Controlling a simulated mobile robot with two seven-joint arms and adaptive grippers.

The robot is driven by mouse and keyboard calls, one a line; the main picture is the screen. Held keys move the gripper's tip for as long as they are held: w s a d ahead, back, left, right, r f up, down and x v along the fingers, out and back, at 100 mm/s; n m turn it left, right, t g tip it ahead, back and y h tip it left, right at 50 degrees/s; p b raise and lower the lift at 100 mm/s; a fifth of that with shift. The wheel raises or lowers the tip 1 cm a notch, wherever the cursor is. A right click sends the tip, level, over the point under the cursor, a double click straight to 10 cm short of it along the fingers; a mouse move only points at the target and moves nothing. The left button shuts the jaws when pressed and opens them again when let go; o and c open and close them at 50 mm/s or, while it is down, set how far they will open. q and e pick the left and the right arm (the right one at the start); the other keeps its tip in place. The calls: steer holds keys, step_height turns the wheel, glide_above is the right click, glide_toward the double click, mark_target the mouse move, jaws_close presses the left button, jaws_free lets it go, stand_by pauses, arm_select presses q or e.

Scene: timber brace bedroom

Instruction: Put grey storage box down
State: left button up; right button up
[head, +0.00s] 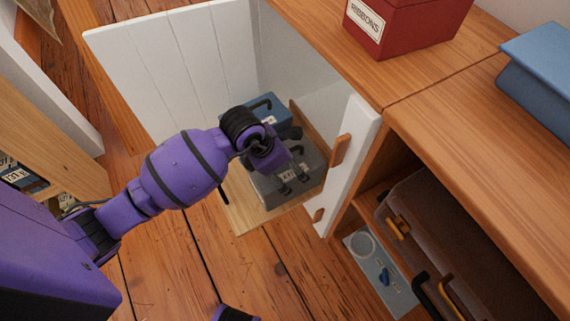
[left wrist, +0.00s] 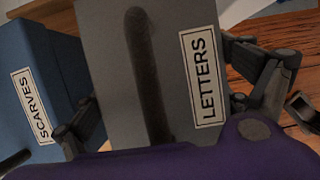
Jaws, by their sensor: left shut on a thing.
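The grey storage box (head: 272,196) is in the white-walled compartment in the head view, low over its pale wooden floor (head: 245,215). I cannot tell if it touches that floor. In the left wrist view the grey box (left wrist: 105,60) fills the middle, with a dark handle and a "LETTERS" label. My left gripper (head: 291,182) reaches down from above and is shut on the grey box, with fingers on either side of it. A blue box (head: 262,108) stands just behind it; its "SCARVES" label shows in the left wrist view (left wrist: 38,90).
White panels (head: 165,75) bound the compartment behind, and a white panel with wooden handles (head: 350,150) stands at its right. A red "RIBBONS" box (head: 405,25) and a blue box (head: 545,65) sit on the wooden top. A dark brown case (head: 460,235) is in the shelf at right.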

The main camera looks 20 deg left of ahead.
arm_select(q)
steer(key=o, duration=1.5)
steer(key=shift+o, duration=0.2)
steer(key=shift+r, duration=0.1)
steer(key=p+v, duration=0.4)
steer(key=v, duration=0.8)
steer(key=shift+s, duration=0.1)
